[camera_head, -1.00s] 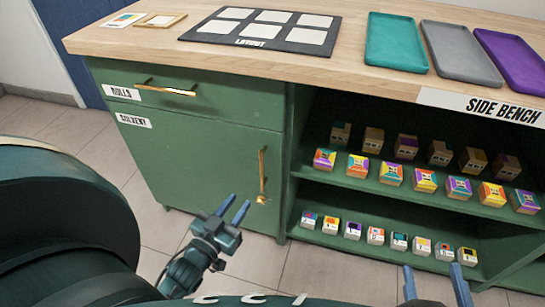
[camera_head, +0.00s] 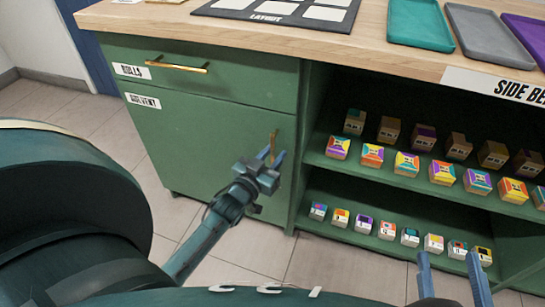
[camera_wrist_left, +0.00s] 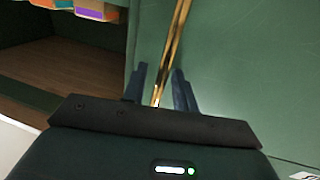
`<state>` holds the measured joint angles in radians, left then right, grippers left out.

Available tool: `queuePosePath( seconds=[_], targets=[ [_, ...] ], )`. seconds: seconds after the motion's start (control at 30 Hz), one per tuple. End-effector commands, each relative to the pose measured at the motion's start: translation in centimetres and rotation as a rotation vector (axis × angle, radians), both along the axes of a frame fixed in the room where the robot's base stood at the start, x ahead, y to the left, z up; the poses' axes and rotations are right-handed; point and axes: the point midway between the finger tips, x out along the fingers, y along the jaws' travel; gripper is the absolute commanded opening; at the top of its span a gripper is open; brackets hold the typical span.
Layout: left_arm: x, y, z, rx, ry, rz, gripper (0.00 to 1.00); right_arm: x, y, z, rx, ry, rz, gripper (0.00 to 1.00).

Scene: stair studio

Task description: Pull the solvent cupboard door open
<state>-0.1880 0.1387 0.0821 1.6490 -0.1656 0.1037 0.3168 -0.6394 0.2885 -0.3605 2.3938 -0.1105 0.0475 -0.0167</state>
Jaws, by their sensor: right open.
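The green solvent cupboard door (camera_head: 200,140) is closed, with a SOLVENT label at its upper left. Its upright brass handle (camera_head: 274,145) is near the right edge and partly hidden by my left gripper. My left gripper (camera_head: 274,160) is at the handle. In the left wrist view the handle (camera_wrist_left: 172,45) runs between the two spread fingers (camera_wrist_left: 160,88), with gaps visible beside it; I cannot tell whether either finger touches it. My right gripper (camera_head: 450,265) is open and empty at the lower right, in front of the shelves.
A drawer (camera_head: 220,65) with a brass pull is above the door. Open shelves (camera_head: 400,180) to the right hold several small coloured boxes. The wooden bench top (camera_head: 400,35) carries a layout board (camera_head: 275,12) and trays (camera_head: 405,25). Tiled floor lies in front.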

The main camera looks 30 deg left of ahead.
Motion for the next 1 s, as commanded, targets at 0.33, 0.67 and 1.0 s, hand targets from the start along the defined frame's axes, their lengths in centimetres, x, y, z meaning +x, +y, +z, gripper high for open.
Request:
queuePosePath(
  seconds=[0.33,0.67,1.0],
  targets=[
    [-0.02,0.01,0.01,0.001,0.0,0.0,0.15,0.02,0.05,0.43,0.002,-0.01,0.002,0.51],
    [-0.04,0.01,0.01,0.001,0.0,0.0,0.0,0.07,0.05,0.5,0.001,-0.012,0.003,0.51],
    [-0.13,-0.01,0.03,0.001,0.0,-0.003,0.0,0.08,0.02,0.5,-0.001,-0.012,0.001,0.51]
  ],
)
